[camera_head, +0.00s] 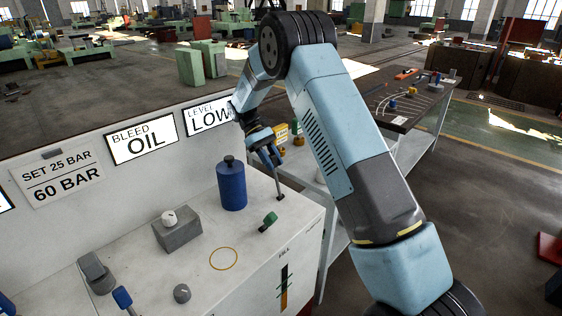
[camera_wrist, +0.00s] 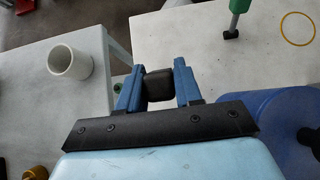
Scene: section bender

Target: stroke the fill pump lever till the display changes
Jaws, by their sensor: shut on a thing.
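My gripper (camera_head: 270,153) is at the far right end of the white bench top, its blue fingers pointing down. It is shut on the dark grip of the fill pump lever (camera_head: 280,188), whose thin rod runs down to the bench top. In the wrist view my gripper (camera_wrist: 158,82) has its two blue fingers on either side of the lever's dark block-shaped grip (camera_wrist: 158,86). The rod is hidden there. The level display (camera_head: 209,117) reads "LEVEL LOW" and is partly covered by my arm. Another display (camera_head: 142,141) reads "BLEED OIL".
A blue cylinder (camera_head: 231,185) stands left of the lever. A grey block with a white knob (camera_head: 177,230) is further left. A white cup (camera_wrist: 70,63) stands on the neighbouring table.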

